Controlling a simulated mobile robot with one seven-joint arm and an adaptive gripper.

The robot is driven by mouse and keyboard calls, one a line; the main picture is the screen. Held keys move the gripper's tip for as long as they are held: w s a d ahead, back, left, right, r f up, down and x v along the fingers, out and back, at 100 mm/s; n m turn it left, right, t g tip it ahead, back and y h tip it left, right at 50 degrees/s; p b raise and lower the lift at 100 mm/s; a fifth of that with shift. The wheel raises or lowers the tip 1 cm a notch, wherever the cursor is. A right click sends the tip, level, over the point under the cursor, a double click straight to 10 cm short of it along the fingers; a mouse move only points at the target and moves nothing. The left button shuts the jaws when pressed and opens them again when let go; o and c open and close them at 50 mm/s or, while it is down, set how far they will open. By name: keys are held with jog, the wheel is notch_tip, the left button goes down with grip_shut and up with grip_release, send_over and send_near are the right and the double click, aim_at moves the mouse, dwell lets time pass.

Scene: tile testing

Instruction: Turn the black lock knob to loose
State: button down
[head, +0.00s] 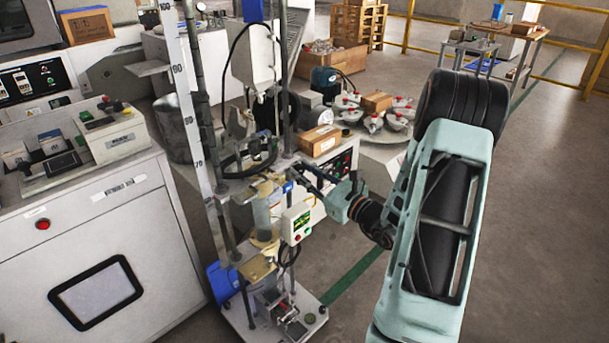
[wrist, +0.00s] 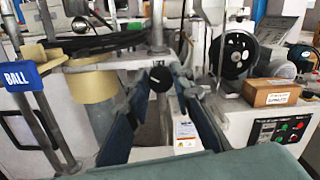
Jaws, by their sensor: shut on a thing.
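The black lock knob (wrist: 160,78) shows in the wrist view, round and dark, at the front of the light-coloured crossbar of the drop-test stand. My gripper (wrist: 161,76) has its two dark fingers on either side of the knob and is shut on it. In the head view my gripper (head: 298,172) reaches in from the right to the stand's crossbar. The knob is too small and covered to make out there. Which way the knob is turned cannot be told.
The stand has a scale (head: 190,110) and a small control box (head: 297,222) below my gripper. A blue BALL label (wrist: 20,76) and a tan ring (wrist: 92,88) are left of the fingers. A cardboard box (wrist: 271,93) stands to the right. Open floor lies at right.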

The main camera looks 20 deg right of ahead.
jog(key=n, duration=0.6)
jog(key=shift+n, duration=0.3)
dwell(0.4)
jog(key=c, duration=1.7)
grip_release()
jog(key=v, duration=1.2)
jog(key=shift+d+f, duration=0.1)
